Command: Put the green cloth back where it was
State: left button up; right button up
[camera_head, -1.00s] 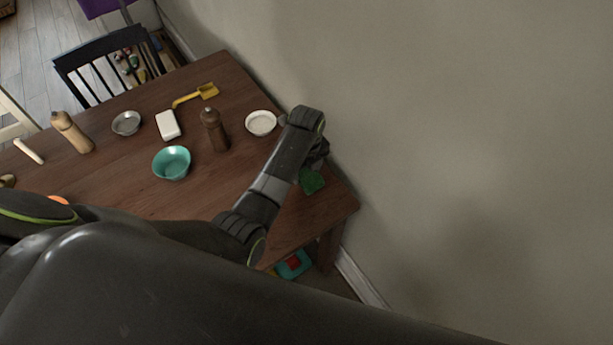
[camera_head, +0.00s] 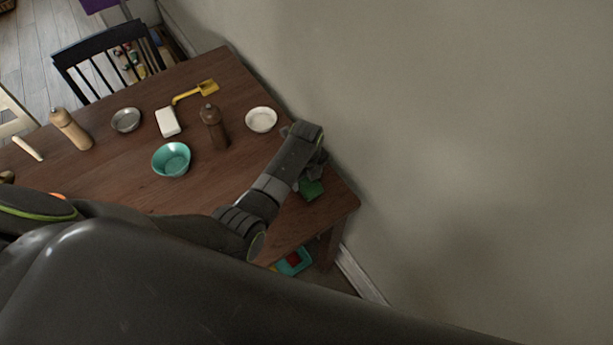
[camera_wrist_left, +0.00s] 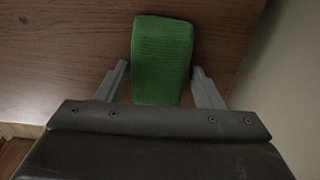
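The green cloth (camera_head: 312,189) lies on the wooden table near its right corner, by the wall. In the left wrist view the cloth (camera_wrist_left: 161,60) is a textured green block lying between the two fingers of my left gripper (camera_wrist_left: 160,72). The fingers are apart, with a narrow gap on each side of the cloth. In the head view my left gripper (camera_head: 308,173) is low over the cloth, and my arm hides part of it. My right gripper is not in view.
The table (camera_head: 110,175) also holds a white bowl (camera_head: 261,120), a dark brown mill (camera_head: 213,127), a teal bowl (camera_head: 171,160), a white block (camera_head: 167,122), a yellow scoop (camera_head: 196,92), a metal bowl (camera_head: 126,120) and a light wooden mill (camera_head: 71,129). The wall (camera_head: 450,130) closes the right side.

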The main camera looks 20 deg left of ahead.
aim_at(307, 179)
pick_arm(q)
jog(key=o, duration=0.3)
jog(key=shift+r, duration=0.1)
notch_tip(307, 179, up, 12)
jog(key=shift+r, duration=0.1)
dwell(0.5)
dwell(0.4)
